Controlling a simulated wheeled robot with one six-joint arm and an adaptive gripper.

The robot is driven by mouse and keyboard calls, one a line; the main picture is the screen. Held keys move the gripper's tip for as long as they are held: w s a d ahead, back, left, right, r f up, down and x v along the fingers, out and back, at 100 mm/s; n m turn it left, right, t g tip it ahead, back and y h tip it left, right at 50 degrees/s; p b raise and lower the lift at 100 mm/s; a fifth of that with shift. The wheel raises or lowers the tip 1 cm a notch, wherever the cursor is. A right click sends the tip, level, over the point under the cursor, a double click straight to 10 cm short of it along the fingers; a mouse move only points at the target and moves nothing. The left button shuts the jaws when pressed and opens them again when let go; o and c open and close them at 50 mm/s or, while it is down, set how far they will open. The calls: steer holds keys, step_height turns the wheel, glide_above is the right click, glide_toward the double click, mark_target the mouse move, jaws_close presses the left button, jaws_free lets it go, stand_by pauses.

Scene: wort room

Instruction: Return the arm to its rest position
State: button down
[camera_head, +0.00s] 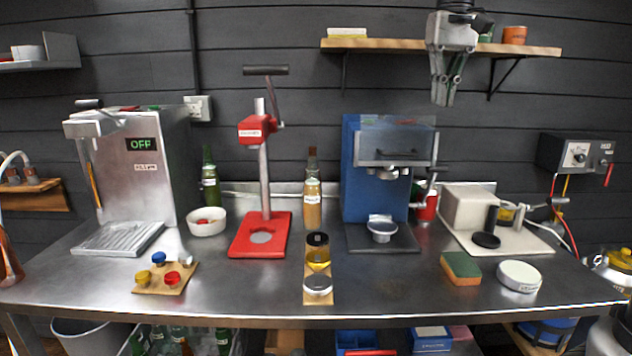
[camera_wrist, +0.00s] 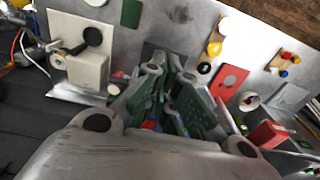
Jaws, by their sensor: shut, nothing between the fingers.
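My gripper (camera_head: 442,100) hangs pointing down at the upper right in the head view, in front of the wall shelf and well above the bench. Its fingers are together and nothing is held between them. In the wrist view my gripper (camera_wrist: 168,72) fills the middle, with the bench seen upside down beyond it. The fingers hide most of the blue machine there. In the head view the blue machine (camera_head: 360,165) stands below and to the left of the gripper, clear of it.
A wooden wall shelf (camera_head: 385,45) is close behind the gripper. The steel bench (camera_head: 215,285) carries a silver machine (camera_head: 160,185), a red press (camera_head: 262,235), a jar (camera_head: 318,252), a sponge (camera_head: 461,267) and a white round tin (camera_head: 519,276). The air above the bench's middle is free.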

steer(key=s+d+f+t, duration=0.2)
steer(key=s+d+f, duration=0.4)
steer(key=s+f, duration=0.4)
steer(key=s+d+f+t, duration=0.1)
steer(key=s+d+f, duration=0.5)
steer(key=s+f, duration=0.4)
steer(key=shift+s+f+t, duration=0.15)
steer(key=shift+s+t, duration=0.25)
steer(key=shift+s, duration=0.3)
